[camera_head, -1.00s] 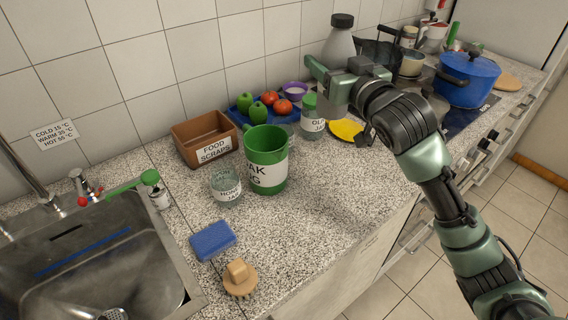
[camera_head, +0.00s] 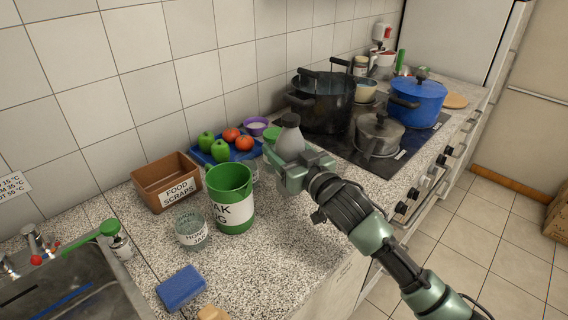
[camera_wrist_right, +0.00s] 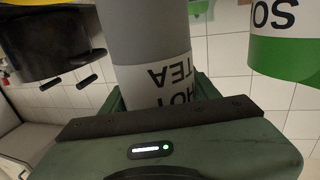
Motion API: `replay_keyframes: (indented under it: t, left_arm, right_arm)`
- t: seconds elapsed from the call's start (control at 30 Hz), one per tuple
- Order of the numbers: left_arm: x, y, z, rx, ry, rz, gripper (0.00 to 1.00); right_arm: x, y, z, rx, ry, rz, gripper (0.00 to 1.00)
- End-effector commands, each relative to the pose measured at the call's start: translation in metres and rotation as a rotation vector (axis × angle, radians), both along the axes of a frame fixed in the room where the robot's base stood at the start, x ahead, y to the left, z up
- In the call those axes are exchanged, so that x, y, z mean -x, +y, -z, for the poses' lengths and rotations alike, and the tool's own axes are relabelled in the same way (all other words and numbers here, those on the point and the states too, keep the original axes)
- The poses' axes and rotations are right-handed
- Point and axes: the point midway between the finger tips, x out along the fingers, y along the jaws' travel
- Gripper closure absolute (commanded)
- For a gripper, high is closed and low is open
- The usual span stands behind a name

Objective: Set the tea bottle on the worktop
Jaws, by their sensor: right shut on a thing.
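The tea bottle is grey with a dark cap (camera_head: 290,140) and a white "HOT TEA" label. It also shows in the right wrist view (camera_wrist_right: 145,35), where the label is upside down. My right gripper (camera_head: 298,170) is shut around the bottle, one arm reaching in from the lower right. The bottle's bottom is hidden behind the gripper and I cannot tell if it touches the speckled worktop (camera_head: 262,262). My left gripper is not in view.
A green mug (camera_head: 230,182) and a glass jar (camera_head: 191,230) stand left of the gripper. A green-lidded jar stands close behind it. A hob with a black pot (camera_head: 322,103), steel pot (camera_head: 380,135) and blue pot (camera_head: 417,100) lies to the right.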

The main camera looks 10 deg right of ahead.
Motion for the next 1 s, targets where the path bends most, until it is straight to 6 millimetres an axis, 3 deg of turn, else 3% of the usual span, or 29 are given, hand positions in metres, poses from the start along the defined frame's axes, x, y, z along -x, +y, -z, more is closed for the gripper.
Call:
replay_keyframes:
  t: [0.3,0.7,0.73,0.8,1.0]
  left_arm:
    - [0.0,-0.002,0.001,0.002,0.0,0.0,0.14]
    - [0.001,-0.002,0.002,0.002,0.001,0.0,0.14]
    - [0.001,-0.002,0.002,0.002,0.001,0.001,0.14]
    - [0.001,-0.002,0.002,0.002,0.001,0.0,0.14]
    - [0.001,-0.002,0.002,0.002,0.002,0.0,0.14]
  right_arm:
    - [0.0,0.0,0.038,-0.001,-0.003,-0.001,1.0]
    - [0.0,0.0,0.043,-0.001,-0.004,-0.001,1.0]
    - [0.0,0.0,0.045,-0.001,0.001,0.0,0.34]
    - [0.0,0.0,0.045,0.0,0.001,0.0,0.18]
    - [0.0,0.0,0.045,0.0,0.001,0.0,0.18]
